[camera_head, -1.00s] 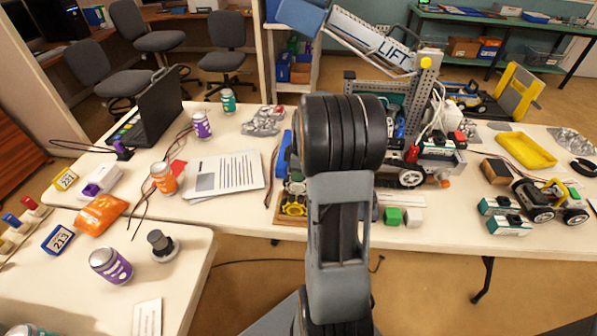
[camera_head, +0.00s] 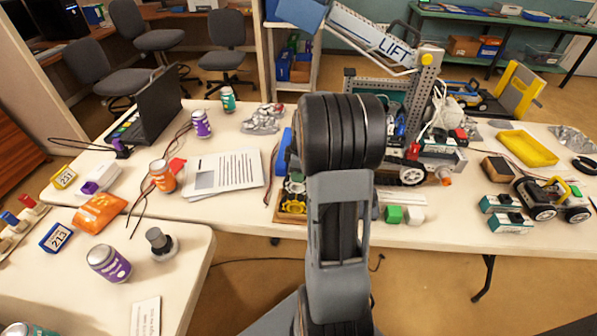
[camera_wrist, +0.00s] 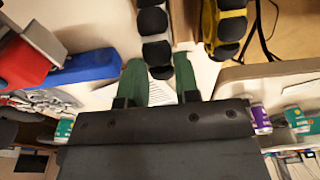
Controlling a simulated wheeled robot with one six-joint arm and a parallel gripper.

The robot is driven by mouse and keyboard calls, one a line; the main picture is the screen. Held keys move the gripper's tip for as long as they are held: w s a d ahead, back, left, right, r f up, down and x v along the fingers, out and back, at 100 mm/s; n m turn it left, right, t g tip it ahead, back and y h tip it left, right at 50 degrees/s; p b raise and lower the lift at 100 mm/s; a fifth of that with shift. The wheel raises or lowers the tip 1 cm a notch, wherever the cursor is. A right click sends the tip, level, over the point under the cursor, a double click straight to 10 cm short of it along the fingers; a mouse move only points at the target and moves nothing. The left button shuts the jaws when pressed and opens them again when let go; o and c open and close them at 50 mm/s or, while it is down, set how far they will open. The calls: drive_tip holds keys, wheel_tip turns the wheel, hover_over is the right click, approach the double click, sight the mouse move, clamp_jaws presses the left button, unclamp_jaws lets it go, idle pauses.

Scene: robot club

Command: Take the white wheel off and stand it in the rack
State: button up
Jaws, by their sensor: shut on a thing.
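In the wrist view my gripper (camera_wrist: 157,62) has its two green fingers on either side of the white wheel (camera_wrist: 154,40). The wheel is seen edge-on, pale with black rollers, and is held between the fingers. A yellow wheel (camera_wrist: 225,27) with black rollers stands a little to its right, apart from it. In the head view the yellow wheel (camera_head: 293,195) stands at the wooden rack (camera_head: 290,218), just left of my arm. I cannot tell whether the white wheel touches the rack.
Left are papers (camera_head: 224,175) and an orange can (camera_head: 162,176). A blue object (camera_wrist: 85,68) lies left of my fingers.

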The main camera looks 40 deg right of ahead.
drive_tip(key=shift+f+b, duration=0.5)
drive_tip(key=shift+f, duration=0.1)
idle(0.4)
drive_tip(key=o, duration=1)
drive_tip(key=shift+c, duration=0.2)
drive_tip(key=shift+r+p, duration=2.5)
drive_tip(key=shift+r, duration=1)
